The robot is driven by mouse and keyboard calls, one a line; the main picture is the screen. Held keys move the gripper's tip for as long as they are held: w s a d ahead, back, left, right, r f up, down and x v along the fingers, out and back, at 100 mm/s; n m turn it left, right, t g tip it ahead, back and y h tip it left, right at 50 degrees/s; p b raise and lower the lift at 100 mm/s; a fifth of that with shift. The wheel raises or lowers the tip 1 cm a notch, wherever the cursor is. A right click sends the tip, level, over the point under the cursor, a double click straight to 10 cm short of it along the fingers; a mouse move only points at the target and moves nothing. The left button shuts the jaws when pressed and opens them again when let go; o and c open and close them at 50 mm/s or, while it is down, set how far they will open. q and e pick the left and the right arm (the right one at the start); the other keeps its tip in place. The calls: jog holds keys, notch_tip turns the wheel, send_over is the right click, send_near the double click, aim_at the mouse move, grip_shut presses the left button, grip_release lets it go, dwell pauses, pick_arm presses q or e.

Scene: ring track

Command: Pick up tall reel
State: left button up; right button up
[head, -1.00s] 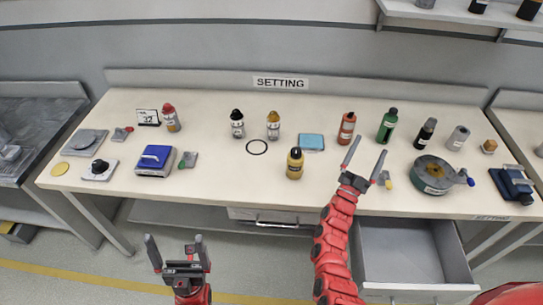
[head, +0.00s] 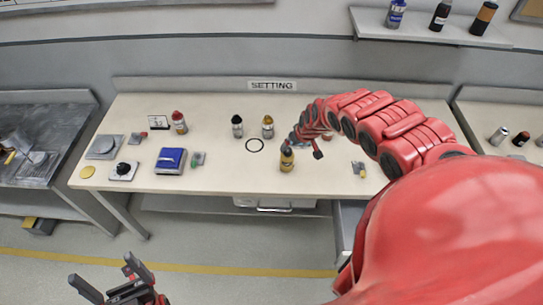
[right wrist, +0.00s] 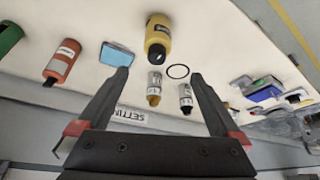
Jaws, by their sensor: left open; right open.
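I cannot pick out a tall reel now; the round grey-green reel seen earlier on the right of the bench is hidden behind my right arm. My right gripper (right wrist: 161,76) is open and empty. In the head view its arm reaches across the bench, with its end beside the yellow bottle (head: 287,160). In the right wrist view the yellow bottle (right wrist: 158,36) stands beyond the fingertips, with a black ring mark (right wrist: 178,71) beside it. My left gripper (head: 108,275) is open and empty, low in front of the bench, away from everything.
An orange bottle (right wrist: 62,62) and blue pad (right wrist: 116,54) show in the wrist view. A wall shelf (head: 430,35) holds bottles.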

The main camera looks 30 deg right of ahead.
aim_at(289, 157)
jog(key=b+x, duration=0.3)
jog(key=b, duration=0.2)
jog(key=s+b+x, duration=0.1)
jog(key=b+x, duration=0.3)
jog(key=b, duration=0.1)
jog(key=b+x, duration=0.4)
jog(key=b, duration=0.1)
jog(key=shift+s+d+f, duration=0.1)
jog(key=shift+s+f, duration=0.1)
jog(key=shift+f, duration=0.2)
jog(key=shift+w+d+f+g+b, duration=0.15)
jog(key=shift+f+g+b, duration=0.15)
jog(key=shift+f+b, duration=0.2)
jog(key=shift+w, duration=0.2)
jog(key=shift+w+f+p, duration=0.15)
jog(key=shift+f+p, duration=0.25)
jog(key=x, duration=0.3)
jog(key=shift+w+f, duration=0.15)
jog(key=shift+f, duration=0.35)
jog(key=shift+c, duration=0.2)
